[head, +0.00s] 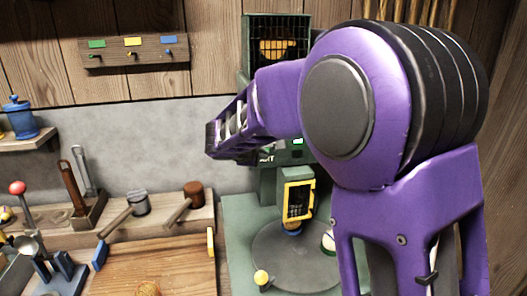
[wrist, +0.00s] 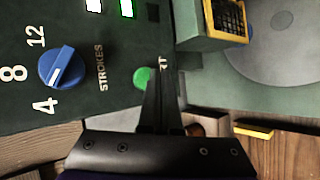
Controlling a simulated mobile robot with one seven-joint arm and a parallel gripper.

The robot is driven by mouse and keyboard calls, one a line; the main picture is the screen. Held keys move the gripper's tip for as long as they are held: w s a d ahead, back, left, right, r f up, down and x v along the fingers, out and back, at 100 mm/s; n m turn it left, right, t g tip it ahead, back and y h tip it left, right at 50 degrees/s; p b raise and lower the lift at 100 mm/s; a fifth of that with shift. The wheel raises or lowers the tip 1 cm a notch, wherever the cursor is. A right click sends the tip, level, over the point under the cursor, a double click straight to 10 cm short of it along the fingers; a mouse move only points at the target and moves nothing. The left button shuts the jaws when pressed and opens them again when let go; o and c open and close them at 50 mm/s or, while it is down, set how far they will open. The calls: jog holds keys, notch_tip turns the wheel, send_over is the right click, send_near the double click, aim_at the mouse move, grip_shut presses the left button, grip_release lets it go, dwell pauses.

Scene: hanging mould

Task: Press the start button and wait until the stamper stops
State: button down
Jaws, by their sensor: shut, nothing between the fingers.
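The green machine's dark control panel (wrist: 100,100) fills the left of the wrist view. A round green button (wrist: 142,77) sits on it beside the word STROKES. A blue knob (wrist: 62,67) stands among the numbers 4, 8 and 12. My gripper (wrist: 163,65) is shut and empty. Its fingertips show just beside the button; I cannot tell whether they touch it. In the head view my purple arm hides the gripper and most of the panel. The stamper's yellow-framed guard (head: 299,201) stands over a round plate (head: 275,262).
The yellow guard (wrist: 228,18) juts out right of my fingers.

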jog(key=s+b, duration=0.1)
jog(key=s, duration=0.1)
jog(key=s+d+b, duration=0.1)
jog(key=s, duration=0.2)
jog(key=shift+b, duration=0.3)
dwell(0.5)
